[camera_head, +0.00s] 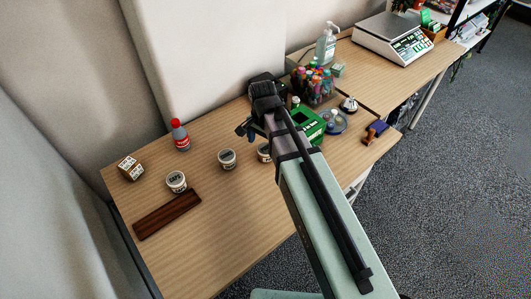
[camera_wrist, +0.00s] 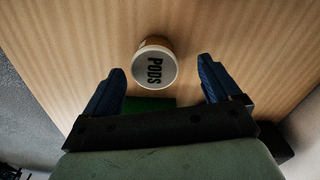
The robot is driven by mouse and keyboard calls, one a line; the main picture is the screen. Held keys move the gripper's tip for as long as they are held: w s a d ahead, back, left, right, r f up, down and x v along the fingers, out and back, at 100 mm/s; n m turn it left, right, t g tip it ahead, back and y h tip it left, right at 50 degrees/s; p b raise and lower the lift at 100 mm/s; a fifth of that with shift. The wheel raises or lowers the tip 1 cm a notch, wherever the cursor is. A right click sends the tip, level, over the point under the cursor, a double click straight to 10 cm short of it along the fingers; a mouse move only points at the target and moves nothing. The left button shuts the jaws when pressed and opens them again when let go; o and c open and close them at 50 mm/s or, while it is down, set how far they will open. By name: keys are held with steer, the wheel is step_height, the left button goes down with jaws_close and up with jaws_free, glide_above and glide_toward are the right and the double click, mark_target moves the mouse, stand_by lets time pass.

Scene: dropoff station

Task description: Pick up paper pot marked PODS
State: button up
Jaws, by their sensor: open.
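The paper pot marked PODS (camera_wrist: 155,66) shows in the wrist view, with dark letters on its pale round lid and a brown side. It stands on the wooden table, in line with the gap between my fingertips; the depth between them is hard to judge. My gripper (camera_wrist: 161,69) is open and empty, one blue finger on each side of the gap. In the head view my gripper (camera_head: 244,130) is above the table. A pot (camera_head: 264,152) there is partly hidden by my arm; its label cannot be read.
Two other lidded pots (camera_head: 227,159) (camera_head: 176,182) stand to the left. A green box (camera_head: 308,124) and a jar of markers (camera_head: 314,86) stand right. The front table is clear.

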mark_target(265, 148)
steer(key=shift+s+d+f, duration=0.1)
steer(key=shift+d+f, duration=0.1)
steer(key=shift+f, duration=1.1)
steer(key=shift+d+f, duration=0.2)
steer(key=shift+f, duration=1.1)
steer(key=c, duration=1.3)
steer(key=shift+o, duration=0.2)
steer(key=shift+r, duration=0.15)
